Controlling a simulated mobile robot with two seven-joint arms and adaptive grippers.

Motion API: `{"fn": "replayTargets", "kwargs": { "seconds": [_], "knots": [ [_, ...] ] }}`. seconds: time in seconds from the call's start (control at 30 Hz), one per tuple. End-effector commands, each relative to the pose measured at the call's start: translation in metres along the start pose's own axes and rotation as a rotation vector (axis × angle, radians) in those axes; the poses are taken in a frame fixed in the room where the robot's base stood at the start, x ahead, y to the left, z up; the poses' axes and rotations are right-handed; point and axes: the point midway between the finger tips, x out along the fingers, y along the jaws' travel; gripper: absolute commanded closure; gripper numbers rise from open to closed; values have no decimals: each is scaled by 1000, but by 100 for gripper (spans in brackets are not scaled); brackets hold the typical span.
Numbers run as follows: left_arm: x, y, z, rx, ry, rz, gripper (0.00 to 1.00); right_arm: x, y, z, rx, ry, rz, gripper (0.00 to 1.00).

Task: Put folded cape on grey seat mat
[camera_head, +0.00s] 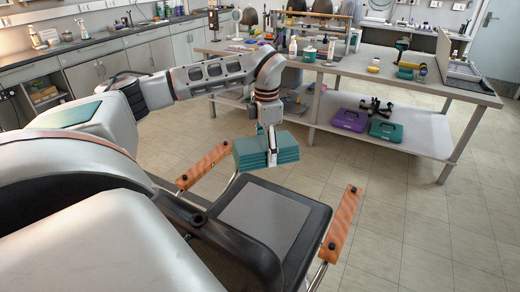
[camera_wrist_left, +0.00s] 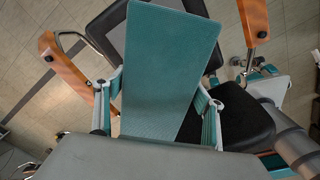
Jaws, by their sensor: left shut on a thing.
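The folded cape (camera_head: 286,150) is a teal, layered flat stack. My left gripper (camera_head: 271,148) is shut on it and holds it in the air above the far edge of a black chair seat. In the left wrist view the cape (camera_wrist_left: 170,55) is a long teal slab between the two fingers (camera_wrist_left: 160,105), and it covers part of the seat. The grey seat mat (camera_head: 264,216) is a flat grey square lying on the black seat, bare on its visible top, nearer to me than the cape. My right gripper is out of view.
The chair has orange-brown armrests on either side, the left one (camera_head: 203,166) close to the cape and the right one (camera_head: 340,225) across the seat. A workbench (camera_head: 400,80) with tools and boxes stands behind. The tiled floor to the right is clear.

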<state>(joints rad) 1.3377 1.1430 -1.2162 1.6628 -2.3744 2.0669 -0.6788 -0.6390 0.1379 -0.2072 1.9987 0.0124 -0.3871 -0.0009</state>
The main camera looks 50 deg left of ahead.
Motion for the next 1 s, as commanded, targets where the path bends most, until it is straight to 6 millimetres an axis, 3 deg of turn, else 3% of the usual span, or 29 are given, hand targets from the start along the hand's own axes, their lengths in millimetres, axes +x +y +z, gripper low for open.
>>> {"fn": "replayTargets", "kwargs": {
  "seconds": [0.03, 0.1, 0.2, 0.47, 0.73, 1.0],
  "knots": [
    [41, -2, -3, 2, 22, -11, 56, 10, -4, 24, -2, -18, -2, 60],
    [63, -3, -5, 2, 21, -11, 56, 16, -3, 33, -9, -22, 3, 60],
    [85, -4, -6, 3, 17, -9, 56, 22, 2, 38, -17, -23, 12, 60],
    [113, -4, -7, 3, 7, -4, 56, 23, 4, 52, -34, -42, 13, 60],
    [178, -5, -8, 4, 11, -6, 56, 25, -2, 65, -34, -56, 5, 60],
    [231, -5, -8, 4, 9, -5, 56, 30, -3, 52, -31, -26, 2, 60]
  ]
}}
